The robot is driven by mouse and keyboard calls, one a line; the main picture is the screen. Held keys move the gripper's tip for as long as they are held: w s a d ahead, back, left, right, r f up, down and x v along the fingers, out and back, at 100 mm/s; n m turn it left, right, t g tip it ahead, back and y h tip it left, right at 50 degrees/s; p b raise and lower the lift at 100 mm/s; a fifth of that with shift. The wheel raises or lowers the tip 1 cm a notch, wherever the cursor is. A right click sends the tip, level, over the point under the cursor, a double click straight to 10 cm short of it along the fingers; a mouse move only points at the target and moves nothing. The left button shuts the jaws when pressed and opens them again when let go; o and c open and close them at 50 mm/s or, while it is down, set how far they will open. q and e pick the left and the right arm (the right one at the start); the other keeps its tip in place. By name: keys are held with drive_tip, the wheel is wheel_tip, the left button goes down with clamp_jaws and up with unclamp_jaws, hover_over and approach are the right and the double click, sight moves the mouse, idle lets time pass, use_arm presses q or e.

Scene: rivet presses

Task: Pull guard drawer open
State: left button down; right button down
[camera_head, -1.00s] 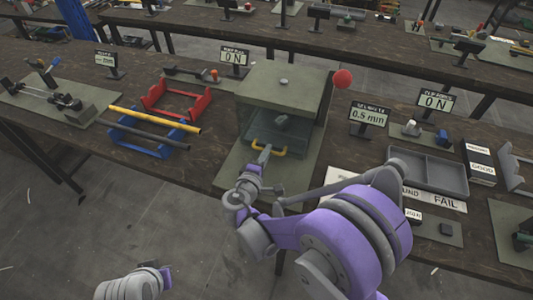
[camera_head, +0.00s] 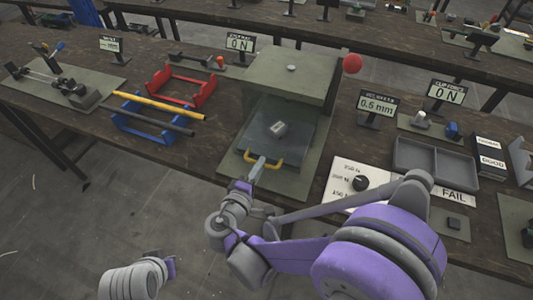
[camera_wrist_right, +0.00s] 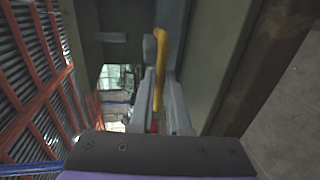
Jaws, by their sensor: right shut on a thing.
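The guard drawer (camera_head: 295,143) is a dark, see-through tray at the base of the green-grey press (camera_head: 290,75). It stands out toward me from under the press top, with a small light-grey part (camera_head: 278,129) in it. Its yellow handle (camera_head: 264,160) is at the front edge. My right gripper (camera_head: 257,168) is shut on this handle. In the right wrist view the yellow handle (camera_wrist_right: 159,66) runs upright between the grey fingers. A ribbed grey piece of my left arm shows at the lower left of the head view; its fingers do not show.
A red ball (camera_head: 352,63) is at the press top's right corner. Blue (camera_head: 150,128) and red (camera_head: 180,88) racks stand to the left. Open floor lies in front of the bench.

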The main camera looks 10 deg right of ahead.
use_arm(q)
drive_tip(key=shift+f+b, duration=0.4)
drive_tip(key=shift+f, duration=0.1)
use_arm(e)
drive_tip(key=shift+f+v, duration=0.15)
drive_tip(key=shift+v, duration=0.7)
drive_tip(key=shift+f+v, duration=0.2)
drive_tip(key=shift+v, duration=0.7)
drive_tip(key=shift+f+v, duration=0.15)
drive_tip(key=shift+v, duration=0.7)
drive_tip(key=shift+s, duration=0.1)
drive_tip(key=c, duration=0.9)
unclamp_jaws()
use_arm(q)
drive_tip(key=shift+s, duration=0.2)
use_arm(e)
drive_tip(key=shift+a, duration=0.1)
